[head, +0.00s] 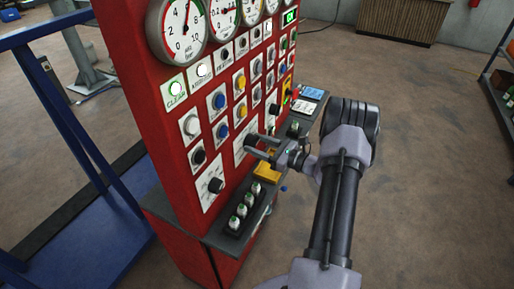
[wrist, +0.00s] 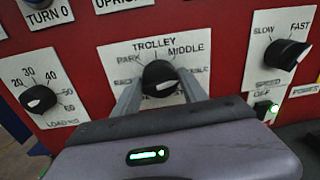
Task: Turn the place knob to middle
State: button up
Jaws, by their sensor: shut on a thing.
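The place knob (wrist: 158,70) is a black rotary knob on a white plate (wrist: 118,52) on the red panel. The plate reads TROLLEY at the top, PARK at upper left and MIDDLE at upper right; lower labels are partly covered. My gripper (wrist: 161,82) is shut on this knob, with one finger on each side. A white mark shows on the knob's lower face, but I cannot tell which label it points to. In the head view my gripper (head: 250,146) reaches the panel from the right, and the knob is mostly hidden behind the fingers.
A load knob (wrist: 38,98) sits to the left and a speed knob (wrist: 290,53) to the right. Buttons and gauges fill the red panel (head: 137,60). A ledge (head: 222,243) with several green-and-white items juts out below.

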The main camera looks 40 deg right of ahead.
jog(key=n+b, duration=0.6)
jog(key=b, duration=0.1)
jog(key=shift+a+f+n, duration=0.1)
jog(key=shift+f+n, duration=0.15)
jog(key=shift+n, duration=0.15)
jog(key=shift+y, duration=0.3)
jog(key=o, duration=1.3)
jog(key=shift+r, duration=0.15)
jog(key=shift+o, duration=0.2)
jog(key=p+v, duration=0.3)
jog(key=v, duration=1.4)
jog(key=shift+s, duration=0.3)
